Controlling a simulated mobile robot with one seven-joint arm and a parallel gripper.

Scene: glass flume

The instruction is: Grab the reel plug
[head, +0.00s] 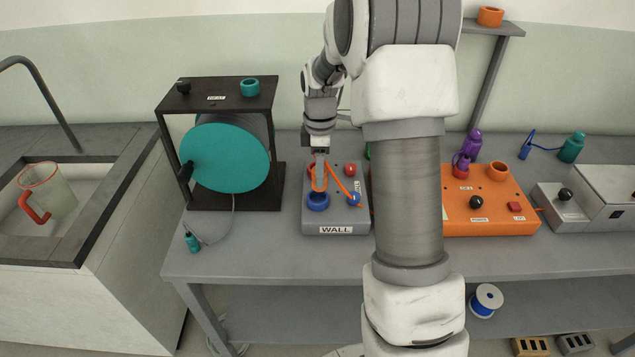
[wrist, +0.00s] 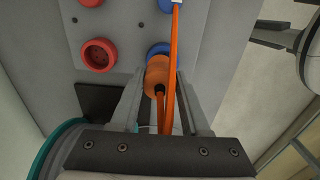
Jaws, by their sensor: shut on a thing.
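The reel (head: 225,157) has a large teal disc in a black frame at the left of the bench. A thin grey cable runs from it to a teal plug (head: 191,242), which lies on the bench near the front left edge, apart from my gripper. My gripper (head: 319,182) points down over the grey WALL box (head: 336,229). It is shut on an orange plug, seen in the wrist view (wrist: 159,74) between the fingers. The orange plug is at the blue socket (head: 318,202); I cannot tell whether it is seated. Its orange cable (head: 340,184) loops up and runs right.
The WALL box also has a red socket (wrist: 99,54). An orange box (head: 490,222) with sockets and knobs is right of my arm. A sink with a clear jug (head: 48,193) is at left. The bench front between reel and WALL box is clear.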

